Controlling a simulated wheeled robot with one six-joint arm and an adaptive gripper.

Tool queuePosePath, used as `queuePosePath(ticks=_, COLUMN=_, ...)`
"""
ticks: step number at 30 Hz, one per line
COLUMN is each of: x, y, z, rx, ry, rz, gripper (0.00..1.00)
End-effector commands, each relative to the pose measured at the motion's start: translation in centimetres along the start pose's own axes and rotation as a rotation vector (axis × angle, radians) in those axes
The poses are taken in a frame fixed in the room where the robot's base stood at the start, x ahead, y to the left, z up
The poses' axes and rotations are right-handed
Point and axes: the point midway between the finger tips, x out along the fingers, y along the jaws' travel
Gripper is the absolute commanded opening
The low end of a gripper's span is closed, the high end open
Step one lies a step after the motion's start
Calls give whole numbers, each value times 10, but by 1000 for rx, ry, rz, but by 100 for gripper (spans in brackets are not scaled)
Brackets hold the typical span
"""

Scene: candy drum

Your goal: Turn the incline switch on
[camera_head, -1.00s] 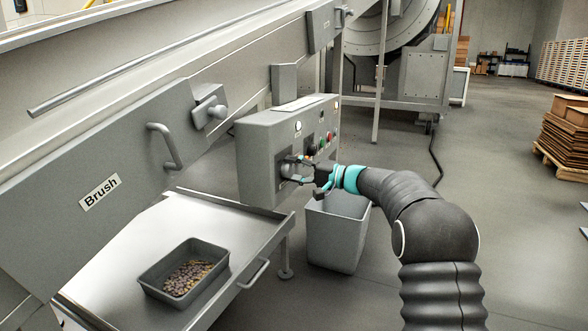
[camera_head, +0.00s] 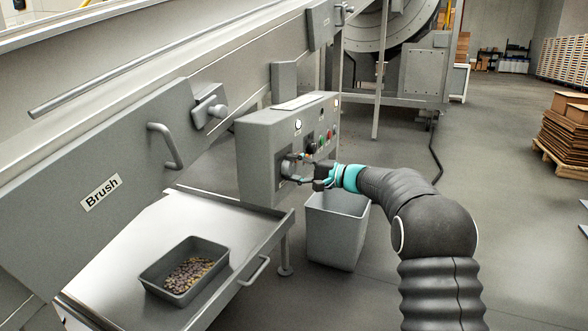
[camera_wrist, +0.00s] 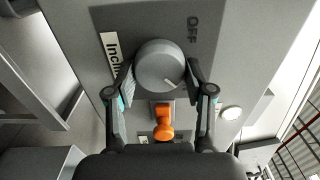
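The incline switch (camera_wrist: 160,66) is a round grey knob with a short white mark pointing to the lower right in the wrist view. A partly hidden label reading "Incli" (camera_wrist: 112,55) is left of it, and "OFF" (camera_wrist: 192,30) is printed at its upper right. My gripper (camera_wrist: 161,72) has one finger on each side of the knob, and both fingertips appear to touch its edges. In the head view my gripper (camera_head: 294,169) is at the front of the grey control box (camera_head: 257,163), where it covers most of the knob.
An orange part (camera_wrist: 163,122) shows between my fingers, below the knob. A grey bin (camera_head: 337,230) stands under my gripper. A tray of candy (camera_head: 155,283) rests on the metal chute table (camera_head: 178,219). Open floor lies right.

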Motion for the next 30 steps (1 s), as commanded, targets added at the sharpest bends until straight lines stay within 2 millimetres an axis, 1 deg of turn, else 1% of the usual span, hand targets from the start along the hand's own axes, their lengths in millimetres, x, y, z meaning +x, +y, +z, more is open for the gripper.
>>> queuePosePath(ticks=1, x=0, y=-2, z=0, rx=-1, ry=1, rz=-2, gripper=63)
queuePosePath(ticks=3, x=0, y=-1, z=0, rx=-1, ry=1, rz=-2, gripper=77)
queuePosePath(ticks=12, x=0, y=0, z=0, rx=-1, ry=0, rz=-1, gripper=77)
queuePosePath(ticks=16, x=-8, y=0, z=0, rx=-1, ry=1, rz=0, gripper=77)
queuePosePath(ticks=20, x=-27, y=0, z=-1, rx=-1, ry=3, rz=0, gripper=77)
queuePosePath(ticks=27, x=-75, y=-1, z=-1, rx=-1, ry=4, rz=-1, gripper=77)
queuePosePath(ticks=30, x=-92, y=-1, z=-1, rx=-1, ry=3, rz=-1, gripper=77)
